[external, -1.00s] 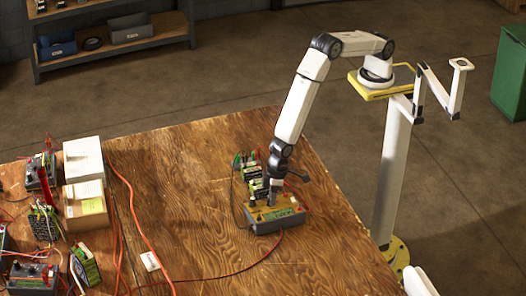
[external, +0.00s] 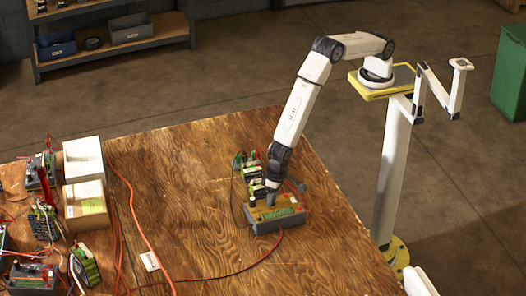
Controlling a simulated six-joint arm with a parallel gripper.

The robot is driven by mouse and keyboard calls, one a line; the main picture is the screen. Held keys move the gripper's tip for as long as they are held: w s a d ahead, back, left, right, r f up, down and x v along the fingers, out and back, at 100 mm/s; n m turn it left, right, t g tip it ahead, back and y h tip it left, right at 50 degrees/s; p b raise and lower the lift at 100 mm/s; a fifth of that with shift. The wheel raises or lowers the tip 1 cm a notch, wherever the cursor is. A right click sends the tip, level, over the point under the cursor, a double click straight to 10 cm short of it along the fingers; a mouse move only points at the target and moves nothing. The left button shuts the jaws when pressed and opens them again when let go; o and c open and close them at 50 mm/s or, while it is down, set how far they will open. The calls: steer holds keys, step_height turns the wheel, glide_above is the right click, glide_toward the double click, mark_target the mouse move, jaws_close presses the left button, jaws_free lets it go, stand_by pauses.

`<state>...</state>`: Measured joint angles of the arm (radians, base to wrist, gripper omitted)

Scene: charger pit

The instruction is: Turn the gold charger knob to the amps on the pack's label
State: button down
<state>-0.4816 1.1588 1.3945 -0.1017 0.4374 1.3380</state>
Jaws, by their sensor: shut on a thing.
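The charger (external: 277,222) is a grey box with a gold-brown top panel and a green display, near the right side of the wooden table. My gripper (external: 270,199) points down at the charger's top, toward its back edge, and is shut on the gold knob, which its fingers hide. The battery packs (external: 256,173) stand just behind the charger, dark with pale labels and green parts. The label print and the knob's setting are too small to read from here.
A red cable (external: 262,258) runs from the charger leftward over the table (external: 190,200). Cardboard boxes (external: 86,205), other chargers (external: 36,275) and packs crowd the left side. The table between them and the charger is mostly clear, apart from cables and a small white tag (external: 150,261).

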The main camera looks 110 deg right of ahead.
mark_target(275, 203)
steer(key=shift+a, duration=0.1)
stand_by(0.4)
steer(key=shift+c, duration=2.2)
jaws_free()
steer(key=shift+r, duration=0.2)
step_height(275, 203, up, 7)
steer(key=s, duration=0.1)
steer(key=shift+r, duration=0.2)
steer(key=shift+s+d, duration=0.1)
steer(key=shift+d, duration=0.15)
steer(key=s+d+r+n, duration=0.2)
steer(key=s+d+r, duration=0.1)
steer(key=d+r, duration=0.3)
steer(key=s+d+r+n, duration=0.2)
steer(key=s+d+r, duration=0.15)
steer(key=d, duration=0.45)
steer(key=s+d+r+n, duration=0.4)
steer(key=s+d, duration=0.6)
steer(key=s, duration=0.2)
steer(key=shift+s+r+n+t, duration=0.2)
steer(key=shift+s+n+t, duration=0.15)
steer(key=shift+n+t, duration=0.05)
